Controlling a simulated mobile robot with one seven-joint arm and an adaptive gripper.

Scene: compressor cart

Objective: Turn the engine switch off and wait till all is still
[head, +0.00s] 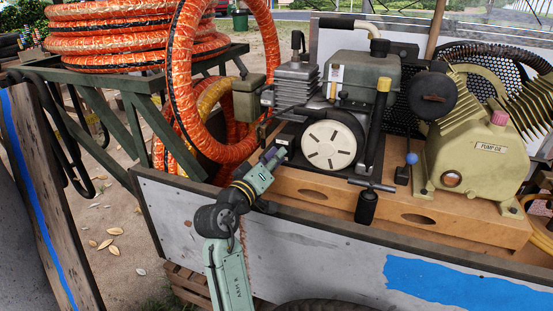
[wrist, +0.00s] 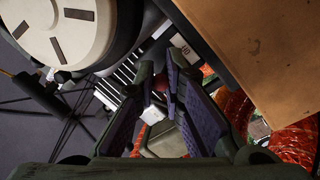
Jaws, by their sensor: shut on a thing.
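The engine (head: 330,140) with its round cream recoil cover (head: 328,145) stands on the wooden deck of the cart. My gripper (head: 280,150) reaches in at the left of that cover, low on the engine. In the wrist view, my gripper's purple-padded fingers (wrist: 170,85) close around a small dark red piece, which looks like the engine switch (wrist: 161,84).
The pump (head: 480,150) stands right of the engine, with a blue-knobbed lever (head: 411,159) between. Orange hose (head: 185,90) hangs close left of my gripper. A pull handle (head: 371,184) sits in front of the engine.

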